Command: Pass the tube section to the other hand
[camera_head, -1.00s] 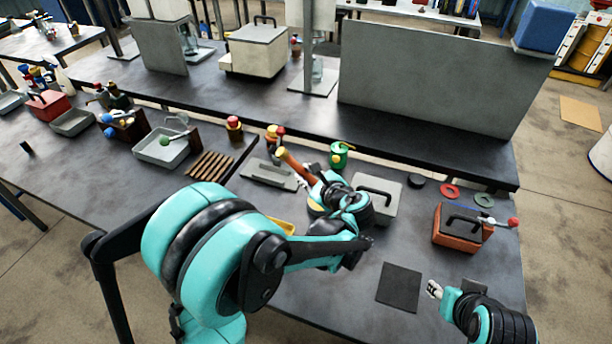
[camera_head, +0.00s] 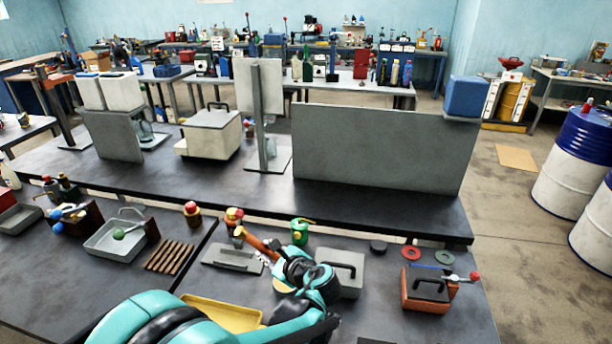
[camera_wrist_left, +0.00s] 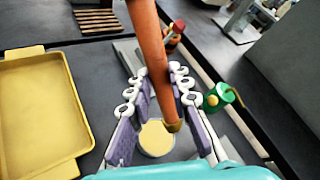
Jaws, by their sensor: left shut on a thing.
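The tube section is an orange-brown tube (camera_head: 258,243) with a yellowish end, held tilted above the table. My left gripper (camera_head: 272,258) is shut on it. In the left wrist view the tube (camera_wrist_left: 151,45) runs between the purple-padded, white-linked fingers of the left gripper (camera_wrist_left: 161,85), its lower collar near the palm. My right gripper is not in view.
A yellow tray (camera_head: 225,315) lies left of the left gripper. A green can (camera_head: 299,232), a grey lidded box (camera_head: 347,282) and an orange box with a dark handle (camera_head: 425,290) stand nearby. A tall grey panel (camera_head: 380,150) stands behind.

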